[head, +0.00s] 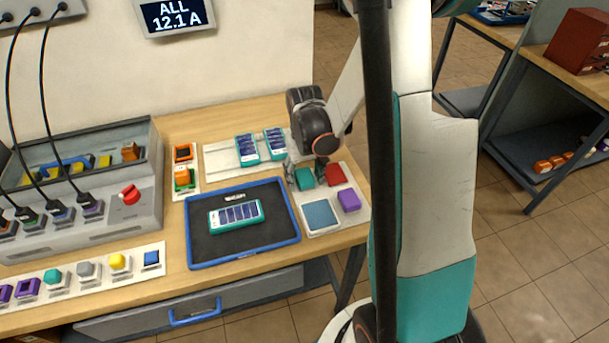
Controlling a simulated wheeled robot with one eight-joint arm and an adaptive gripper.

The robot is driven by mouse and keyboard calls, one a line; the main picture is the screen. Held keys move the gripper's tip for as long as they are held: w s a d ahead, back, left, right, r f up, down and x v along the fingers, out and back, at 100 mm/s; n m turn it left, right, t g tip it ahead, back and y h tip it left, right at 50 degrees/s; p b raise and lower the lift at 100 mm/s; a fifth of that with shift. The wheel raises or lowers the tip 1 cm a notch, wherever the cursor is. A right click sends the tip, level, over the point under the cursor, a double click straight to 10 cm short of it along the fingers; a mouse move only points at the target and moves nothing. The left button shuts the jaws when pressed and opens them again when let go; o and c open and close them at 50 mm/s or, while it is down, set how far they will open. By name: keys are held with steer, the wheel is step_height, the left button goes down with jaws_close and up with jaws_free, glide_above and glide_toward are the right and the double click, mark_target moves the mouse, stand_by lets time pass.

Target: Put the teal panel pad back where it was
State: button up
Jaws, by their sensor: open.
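The teal panel pad (305,180) sits at the back left of a white panel (300,203) on the right part of the workbench. My gripper (305,171) is open and reaches down at the pad, its fingers close to the pad's far side. My wrist hides part of that area, and I cannot tell whether the fingers touch the pad. On the same panel are a red pad (335,175) at back right, a purple pad (349,201) at front right and a flat blue square (321,214) at front left.
A blue-rimmed tray (190,235) holding a teal-ended battery pack (235,215) lies left of the panel. Two similar packs (247,149) stand behind. A grey charger box (145,200) with cables and a row of coloured knobs (86,269) fill the left.

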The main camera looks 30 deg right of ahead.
mark_target(305, 175)
steer(key=shift+r, duration=0.1)
step_height(305, 175, up, 12)
steer(key=p, duration=0.4)
